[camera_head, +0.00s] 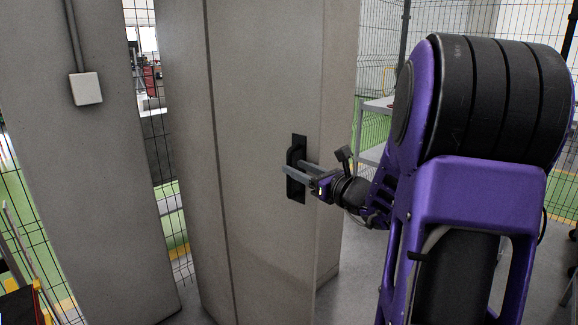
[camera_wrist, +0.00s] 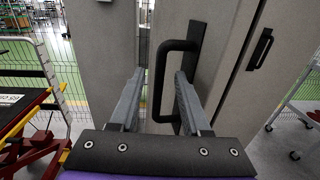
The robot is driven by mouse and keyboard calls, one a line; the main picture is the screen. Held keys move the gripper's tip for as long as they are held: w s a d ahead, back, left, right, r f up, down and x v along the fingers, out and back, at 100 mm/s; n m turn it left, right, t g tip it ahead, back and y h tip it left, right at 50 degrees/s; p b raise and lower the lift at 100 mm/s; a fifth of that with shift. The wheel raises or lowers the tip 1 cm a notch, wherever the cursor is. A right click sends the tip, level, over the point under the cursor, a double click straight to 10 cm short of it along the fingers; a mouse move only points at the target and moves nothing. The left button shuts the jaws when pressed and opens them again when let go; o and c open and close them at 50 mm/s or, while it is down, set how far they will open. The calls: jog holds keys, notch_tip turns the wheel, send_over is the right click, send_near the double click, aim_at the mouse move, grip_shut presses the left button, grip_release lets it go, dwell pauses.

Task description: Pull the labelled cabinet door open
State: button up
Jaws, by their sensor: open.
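The grey cabinet door (camera_head: 258,100) stands in the middle of the head view and looks flush with its cabinet. No label is readable on it. Its black handle (camera_head: 297,150) is upright on the door's right part. In the wrist view the handle (camera_wrist: 161,85) is a bracket-shaped bar standing off a dark plate. My gripper (camera_head: 292,171) is at the handle, with its two grey fingers apart. In the wrist view, the handle's bar shows between the fingertips of my gripper (camera_wrist: 158,74), with gaps on both sides. I cannot tell whether either finger touches it.
A second black handle (camera_wrist: 260,49) is on a grey panel at the right in the wrist view. A grey column with a switch box (camera_head: 86,88) stands left of the cabinet. Wire fencing (camera_head: 383,50) is behind. A red frame (camera_wrist: 38,128) is at the wrist view's left.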

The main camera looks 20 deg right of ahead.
jog(key=shift+x, duration=1.85)
grip_shut()
